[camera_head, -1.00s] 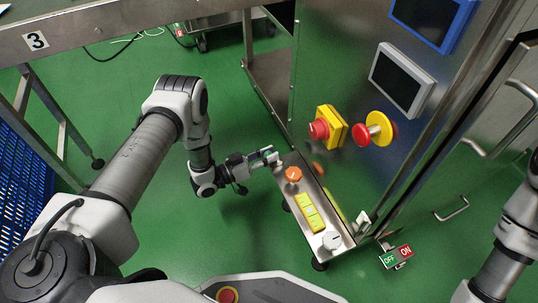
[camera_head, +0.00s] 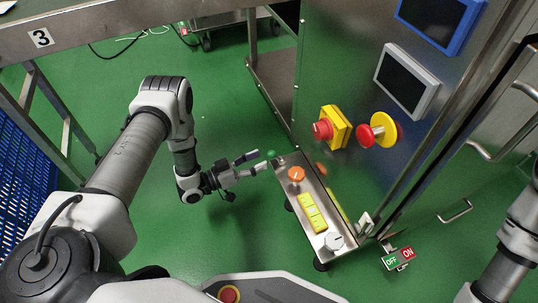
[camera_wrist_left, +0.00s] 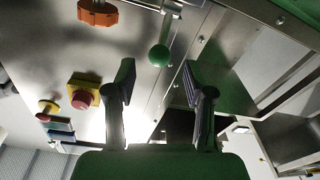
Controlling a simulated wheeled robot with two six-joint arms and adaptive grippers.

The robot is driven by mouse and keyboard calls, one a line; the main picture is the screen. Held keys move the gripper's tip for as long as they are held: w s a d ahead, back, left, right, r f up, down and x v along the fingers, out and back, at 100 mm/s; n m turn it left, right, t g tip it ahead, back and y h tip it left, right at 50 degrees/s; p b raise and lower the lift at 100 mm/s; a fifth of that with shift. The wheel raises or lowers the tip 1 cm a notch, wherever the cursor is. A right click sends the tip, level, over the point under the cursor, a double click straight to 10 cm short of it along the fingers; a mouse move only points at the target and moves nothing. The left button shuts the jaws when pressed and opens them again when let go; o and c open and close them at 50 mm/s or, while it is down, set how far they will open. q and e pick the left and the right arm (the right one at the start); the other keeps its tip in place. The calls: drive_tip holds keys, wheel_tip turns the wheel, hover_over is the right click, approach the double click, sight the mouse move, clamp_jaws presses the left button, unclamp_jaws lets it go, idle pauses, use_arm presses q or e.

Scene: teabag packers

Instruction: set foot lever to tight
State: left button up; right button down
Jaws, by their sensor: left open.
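The foot lever shows as a green ball knob (camera_head: 270,154) at the far left end of the metal control box (camera_head: 334,218). In the left wrist view the green ball (camera_wrist_left: 159,55) hangs on a thin metal rod. My left gripper (camera_head: 262,162) is open and empty, just left of the knob. In the left wrist view its two fingers (camera_wrist_left: 158,78) are spread, with the ball seen between and beyond their tips. I cannot tell whether a finger touches it. My right gripper is out of view; only part of that arm shows at the right edge.
The box carries an orange knob (camera_head: 296,174), yellow buttons (camera_head: 312,214) and a white dial (camera_head: 334,241). Red emergency buttons (camera_head: 322,130) stick out from the steel cabinet (camera_head: 345,75). A steel table (camera_head: 90,35) stands at the back left. Green floor left of the box is clear.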

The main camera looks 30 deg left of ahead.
use_arm(q)
drive_tip(key=v, duration=0.6)
drive_tip(key=shift+s+a, duration=0.2)
drive_tip(key=shift+s, duration=0.15)
drive_tip(key=shift+f, duration=0.1)
